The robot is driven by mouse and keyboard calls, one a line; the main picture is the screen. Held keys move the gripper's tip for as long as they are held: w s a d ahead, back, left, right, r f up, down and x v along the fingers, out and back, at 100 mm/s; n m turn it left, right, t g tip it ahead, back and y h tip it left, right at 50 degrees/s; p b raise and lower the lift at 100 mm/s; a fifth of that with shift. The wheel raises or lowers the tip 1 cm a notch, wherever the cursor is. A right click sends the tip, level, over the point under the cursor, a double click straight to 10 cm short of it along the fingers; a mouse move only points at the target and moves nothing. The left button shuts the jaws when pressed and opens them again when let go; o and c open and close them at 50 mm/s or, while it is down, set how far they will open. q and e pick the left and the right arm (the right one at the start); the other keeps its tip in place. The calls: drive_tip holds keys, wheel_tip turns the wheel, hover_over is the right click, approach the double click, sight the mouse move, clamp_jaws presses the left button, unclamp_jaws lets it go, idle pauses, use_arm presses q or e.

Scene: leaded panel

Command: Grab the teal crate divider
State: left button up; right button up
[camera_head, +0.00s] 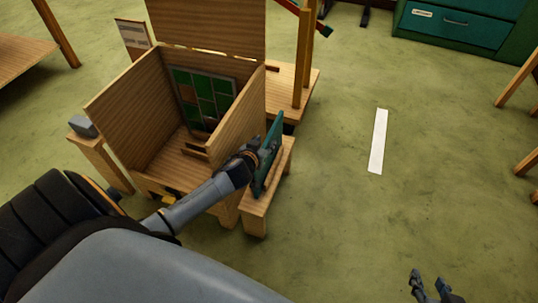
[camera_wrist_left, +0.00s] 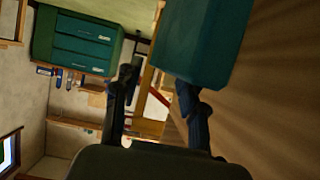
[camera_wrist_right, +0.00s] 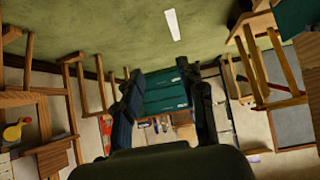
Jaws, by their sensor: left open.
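The teal crate divider (camera_head: 273,143) stands on edge on a narrow wooden stand (camera_head: 262,203), beside the right wall of the open wooden crate (camera_head: 123,110). My left gripper (camera_head: 251,161) is open, close to the near left side of the divider. In the left wrist view the divider (camera_wrist_left: 203,38) fills the upper middle, by the right fingertip of the left gripper (camera_wrist_left: 158,90); I cannot tell whether they touch. My right gripper (camera_head: 430,285) is open and empty over the floor at the lower right; its spread fingers show in the right wrist view (camera_wrist_right: 165,95).
A leaded panel with green panes (camera_head: 203,97) leans inside the crate. A grey block (camera_head: 83,126) rests on a post left of the crate. A teal drawer cabinet (camera_head: 455,25) stands at the back right. The floor right of the stand, with a white strip (camera_head: 378,141), is clear.

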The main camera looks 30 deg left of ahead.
use_arm(q)
drive_tip(key=shift+b+x, duration=0.4)
drive_tip(key=shift+x, duration=0.8)
drive_tip(key=shift+w, duration=0.2)
clamp_jaws()
use_arm(e)
drive_tip(key=w+r+t, duration=0.1)
drive_tip(key=w+a+r+t, duration=0.1)
drive_tip(key=w+r+t, duration=0.1)
drive_tip(key=r, duration=0.1)
drive_tip(key=shift+w+a+y, duration=0.25)
drive_tip(key=shift+a+y, duration=0.05)
drive_tip(key=shift+y, duration=0.1)
